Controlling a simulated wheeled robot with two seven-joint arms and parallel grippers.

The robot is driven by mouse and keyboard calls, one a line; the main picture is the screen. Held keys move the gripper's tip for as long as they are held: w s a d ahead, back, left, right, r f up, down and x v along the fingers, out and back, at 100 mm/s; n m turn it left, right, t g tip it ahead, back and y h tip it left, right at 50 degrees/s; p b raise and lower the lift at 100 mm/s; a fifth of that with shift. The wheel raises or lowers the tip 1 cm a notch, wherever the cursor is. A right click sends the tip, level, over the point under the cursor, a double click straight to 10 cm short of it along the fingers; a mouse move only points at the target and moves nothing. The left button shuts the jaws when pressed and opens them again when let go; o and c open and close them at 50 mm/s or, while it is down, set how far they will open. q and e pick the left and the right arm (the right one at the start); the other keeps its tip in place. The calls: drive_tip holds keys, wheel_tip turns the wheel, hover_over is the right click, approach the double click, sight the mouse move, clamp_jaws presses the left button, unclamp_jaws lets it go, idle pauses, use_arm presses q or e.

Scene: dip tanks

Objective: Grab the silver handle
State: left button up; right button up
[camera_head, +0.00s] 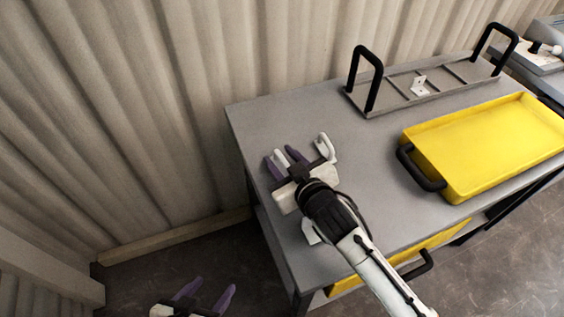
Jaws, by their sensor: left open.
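A pale silver-white curved handle (326,147) stands at the left part of the grey table, just right of my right gripper's fingers. My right gripper (279,157) is over the table's left end, its purple fingers apart. A short pale bar (283,160) shows between them; I cannot tell whether the fingers touch it or whether it is part of a handle. My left gripper (213,287) is open and empty, low at the bottom left, off the table and away from the handle. My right wrist and forearm hide part of the table.
A yellow tray (458,190) with black handles lies on the grey table (265,120) at the right. A grey rack (375,101) with two tall black handles stands behind it. A white piece (310,232) shows beside my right wrist. A corrugated wall (150,110) rises behind.

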clamp_jaws()
